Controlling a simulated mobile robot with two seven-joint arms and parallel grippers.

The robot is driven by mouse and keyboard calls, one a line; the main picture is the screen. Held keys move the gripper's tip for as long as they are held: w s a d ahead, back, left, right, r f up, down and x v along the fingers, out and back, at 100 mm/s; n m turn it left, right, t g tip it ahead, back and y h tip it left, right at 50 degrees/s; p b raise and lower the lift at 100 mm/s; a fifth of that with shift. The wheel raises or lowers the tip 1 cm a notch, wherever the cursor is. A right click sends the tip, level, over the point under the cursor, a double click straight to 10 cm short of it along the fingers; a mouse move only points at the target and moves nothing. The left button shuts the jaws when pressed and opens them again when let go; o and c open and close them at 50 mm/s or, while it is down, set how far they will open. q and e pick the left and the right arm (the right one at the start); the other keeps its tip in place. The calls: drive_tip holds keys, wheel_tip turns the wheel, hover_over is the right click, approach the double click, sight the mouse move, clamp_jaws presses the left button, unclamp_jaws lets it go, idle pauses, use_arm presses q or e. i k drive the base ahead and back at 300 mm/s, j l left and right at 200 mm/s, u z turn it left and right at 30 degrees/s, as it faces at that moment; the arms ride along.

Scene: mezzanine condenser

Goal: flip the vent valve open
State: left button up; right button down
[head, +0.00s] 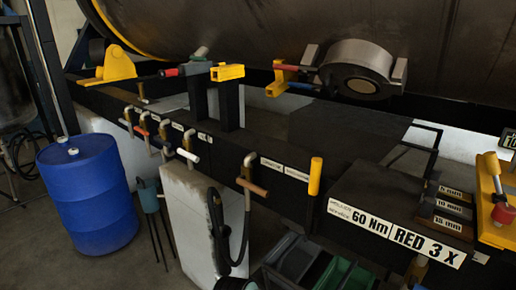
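I cannot tell for sure which valve is the vent valve. A row of small valves with bent brass-coloured pipes runs along the black rail (225,148). One has a white handle (188,155), one a brown handle (252,187), and others to the left have an orange handle (141,130) and a pale handle (125,122). Small white labels (285,168) sit beside them, too small to read. Neither of my grippers shows in the head view.
A large dark tank (290,35) hangs over the rail. A blue drum (87,195) stands on the floor at left. A black box labelled "60 Nm RED 3 X" (395,233) is at right, and a yellow bracket with a red knob (495,205) is beside it. Dark bins (290,262) sit below.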

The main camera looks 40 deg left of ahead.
sight(182, 150)
drive_tip(key=u, duration=2.05)
drive_tip(key=i+j+z, duration=0.35)
drive_tip(key=i+j, duration=1.65)
drive_tip(key=j, duration=0.1)
